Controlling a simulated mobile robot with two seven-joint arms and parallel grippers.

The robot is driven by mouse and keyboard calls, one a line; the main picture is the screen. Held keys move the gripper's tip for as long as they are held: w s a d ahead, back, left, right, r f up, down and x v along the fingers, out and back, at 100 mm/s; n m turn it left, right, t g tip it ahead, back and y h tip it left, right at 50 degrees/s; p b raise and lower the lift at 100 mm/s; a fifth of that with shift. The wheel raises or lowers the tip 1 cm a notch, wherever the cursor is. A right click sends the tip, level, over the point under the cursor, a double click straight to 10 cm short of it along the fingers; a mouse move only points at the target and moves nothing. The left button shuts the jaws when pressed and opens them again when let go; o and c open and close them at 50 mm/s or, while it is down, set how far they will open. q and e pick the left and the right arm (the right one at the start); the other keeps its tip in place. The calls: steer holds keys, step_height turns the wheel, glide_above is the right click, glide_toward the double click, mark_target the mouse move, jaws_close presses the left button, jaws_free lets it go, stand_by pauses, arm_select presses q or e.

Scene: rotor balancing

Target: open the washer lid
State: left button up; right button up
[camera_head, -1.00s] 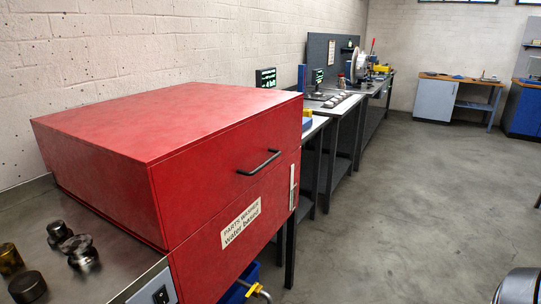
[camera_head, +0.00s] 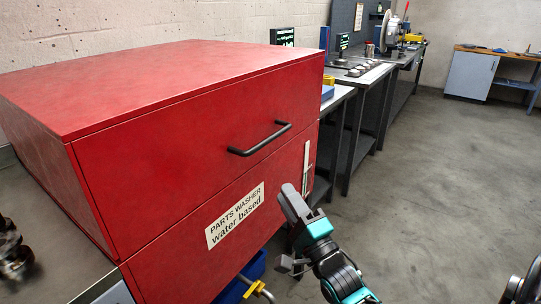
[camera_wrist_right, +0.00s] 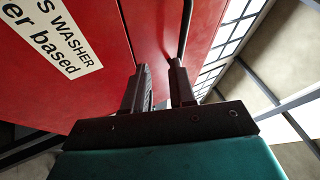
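The red parts washer (camera_head: 170,275) fills the left of the head view. Its red lid (camera_head: 160,85) is down, with a thin seam between it and the body. A black bar handle (camera_head: 260,139) is on the lid's front face. My right gripper (camera_head: 291,194) is in front of the washer, below and right of the handle, apart from it. In the right wrist view my right gripper (camera_wrist_right: 160,76) has its two fingers apart with nothing between them. The handle (camera_wrist_right: 185,32) shows beyond the fingertips there. My left gripper is not in view.
A white label (camera_head: 235,215) is on the washer front. A yellow valve (camera_head: 257,289) and a blue bin (camera_head: 236,290) are low in front. Dark benches (camera_head: 362,90) with equipment line the wall behind. The floor (camera_head: 430,180) to the right is clear.

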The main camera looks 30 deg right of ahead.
mark_target(271, 136)
steer(key=w+d+r+m, duration=0.1)
steer(key=w+r, duration=0.2)
steer(key=w+d+r+m+t, duration=0.1)
steer(key=w+r, duration=0.2)
steer(key=w, duration=0.1)
steer(key=w+r, duration=0.3)
steer(key=w, duration=0.1)
steer(key=shift+w+d+m+t, duration=0.2)
steer(key=shift+d+m+t, duration=0.1)
steer(key=shift+d+m, duration=0.1)
steer(key=shift+c, duration=0.5)
jaws_close()
